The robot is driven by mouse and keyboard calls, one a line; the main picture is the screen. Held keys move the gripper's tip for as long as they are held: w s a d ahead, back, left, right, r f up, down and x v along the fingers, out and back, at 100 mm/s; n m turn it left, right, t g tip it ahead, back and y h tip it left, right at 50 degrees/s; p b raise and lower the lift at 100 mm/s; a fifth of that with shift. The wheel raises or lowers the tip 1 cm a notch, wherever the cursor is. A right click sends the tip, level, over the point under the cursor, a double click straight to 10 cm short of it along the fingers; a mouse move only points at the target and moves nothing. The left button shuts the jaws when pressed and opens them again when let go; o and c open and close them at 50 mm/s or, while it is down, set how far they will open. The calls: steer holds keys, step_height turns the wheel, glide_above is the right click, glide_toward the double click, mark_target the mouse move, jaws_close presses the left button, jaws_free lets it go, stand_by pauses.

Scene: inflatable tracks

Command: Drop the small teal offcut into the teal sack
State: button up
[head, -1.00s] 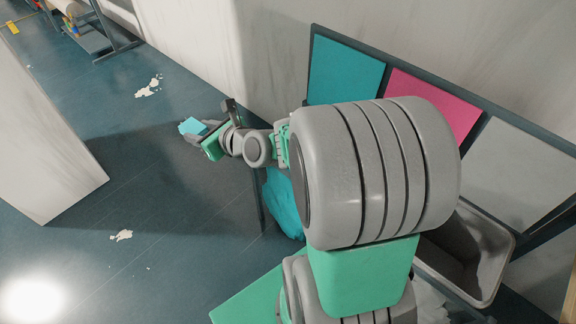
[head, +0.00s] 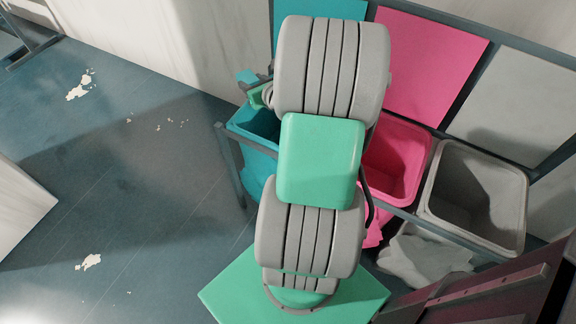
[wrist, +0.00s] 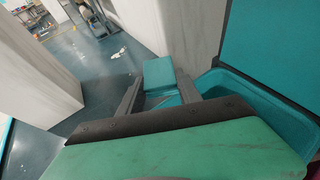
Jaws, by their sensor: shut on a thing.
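The small teal offcut (wrist: 158,71) is a flat teal piece held between the fingers of my gripper (wrist: 160,88) in the wrist view. In the head view the offcut (head: 246,76) shows at the end of my gripper (head: 258,86), partly hidden by my arm. The teal sack (head: 246,137) hangs open in a dark frame, at the left of the row, below and close to my gripper. Its right part is hidden behind my arm. In the wrist view the sack (wrist: 250,88) opens just right of the fingers, and the offcut appears beyond and left of its mouth.
A pink sack (head: 405,160) and a grey sack (head: 480,195) stand to the right of the teal one. Matching panels, such as the pink panel (head: 430,60), rise behind. White scraps (head: 90,262) lie on the open floor (head: 130,180) at left. A pale wall block (wrist: 40,70) stands at left.

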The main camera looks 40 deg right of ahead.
steer(key=s+d+f+m+h+b, duration=0.1)
steer(key=s+d+f+b, duration=0.2)
steer(key=d+f+b, duration=0.2)
steer(key=s+d+f+m+g+h+b, duration=0.1)
steer(key=s+d+f+h+b, duration=0.1)
steer(key=d+f+b, duration=0.4)
step_height(320, 180, down, 4)
steer(key=shift+s+d+f+m, duration=0.1)
steer(key=shift+s+d+m, duration=0.25)
steer(key=shift+s, duration=0.5)
steer(key=o, duration=1.4)
steer(key=shift+s+a, duration=0.1)
steer(key=p+v, duration=0.2)
steer(key=v, duration=0.5)
steer(key=shift+s+a+r, duration=0.15)
steer(key=shift+s+r, duration=0.05)
steer(key=shift+r, duration=0.05)
